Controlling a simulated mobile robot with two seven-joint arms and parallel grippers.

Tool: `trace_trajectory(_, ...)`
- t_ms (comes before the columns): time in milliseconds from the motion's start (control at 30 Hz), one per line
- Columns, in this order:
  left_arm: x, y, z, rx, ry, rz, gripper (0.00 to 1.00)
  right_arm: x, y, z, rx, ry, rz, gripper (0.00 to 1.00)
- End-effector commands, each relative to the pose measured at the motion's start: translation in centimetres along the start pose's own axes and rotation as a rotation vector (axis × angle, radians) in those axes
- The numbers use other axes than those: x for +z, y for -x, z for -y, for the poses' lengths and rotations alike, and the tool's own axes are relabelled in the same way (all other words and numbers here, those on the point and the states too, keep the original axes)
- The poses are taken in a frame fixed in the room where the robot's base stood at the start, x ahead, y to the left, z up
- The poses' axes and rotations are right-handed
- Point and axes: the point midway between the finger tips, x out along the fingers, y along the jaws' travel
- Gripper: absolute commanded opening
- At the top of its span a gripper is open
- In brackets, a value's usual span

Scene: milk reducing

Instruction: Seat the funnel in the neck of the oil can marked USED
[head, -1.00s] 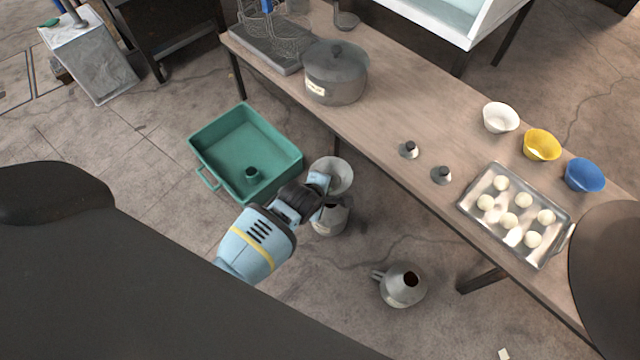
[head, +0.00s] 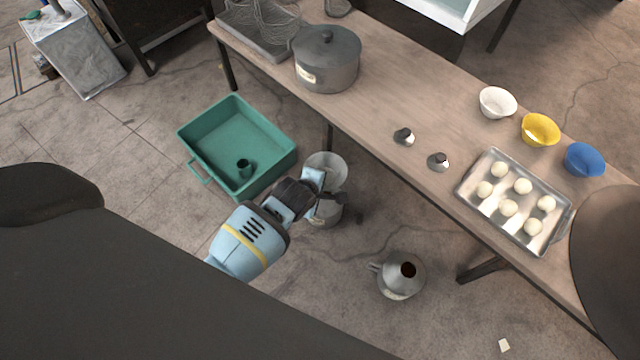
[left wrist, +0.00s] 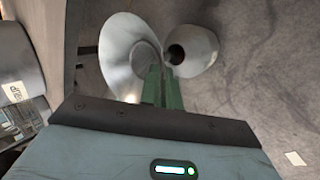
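The pale grey funnel (head: 326,168) is at my left gripper (head: 316,184), wide mouth facing up. In the left wrist view, my gripper's green fingers (left wrist: 162,86) are close together at the rim of the funnel (left wrist: 120,52). One grey oil can (head: 325,213) stands on the floor just below the funnel, partly covered by the gripper; its neck is hidden. A second grey can (head: 402,275) stands apart to the right, its dark opening uncovered. A can mouth (left wrist: 192,50) shows beside the funnel in the wrist view; I cannot tell which can. No USED mark is readable. My right gripper is not in view.
A green tub (head: 220,145) is on the floor to the left, with a small dark object inside. The long table (head: 400,90) runs behind the cans, carrying a lidded pot (head: 326,65), bowls and a tray (head: 470,208) of pale balls. Floor around the second can is open.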

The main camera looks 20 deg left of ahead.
Motion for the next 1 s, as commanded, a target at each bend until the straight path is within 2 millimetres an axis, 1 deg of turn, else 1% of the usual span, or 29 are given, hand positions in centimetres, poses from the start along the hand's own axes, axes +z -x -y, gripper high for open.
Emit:
trace_trajectory(33, -0.1, -0.5, 0.4, 0.0, -0.001, 0.0, 0.0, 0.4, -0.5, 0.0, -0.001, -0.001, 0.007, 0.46)
trace_trajectory(400, -0.2, -2.5, 1.8, -0.001, 0.001, 0.0, 0.0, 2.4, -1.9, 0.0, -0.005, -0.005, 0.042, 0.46)
trace_trajectory(800, -0.4, -4.6, 3.5, -0.001, 0.001, 0.0, 0.0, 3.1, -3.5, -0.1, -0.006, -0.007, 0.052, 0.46)
trace_trajectory(1000, -0.5, -5.5, 4.1, 0.0, 0.001, 0.0, 0.0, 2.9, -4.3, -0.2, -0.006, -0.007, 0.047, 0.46)
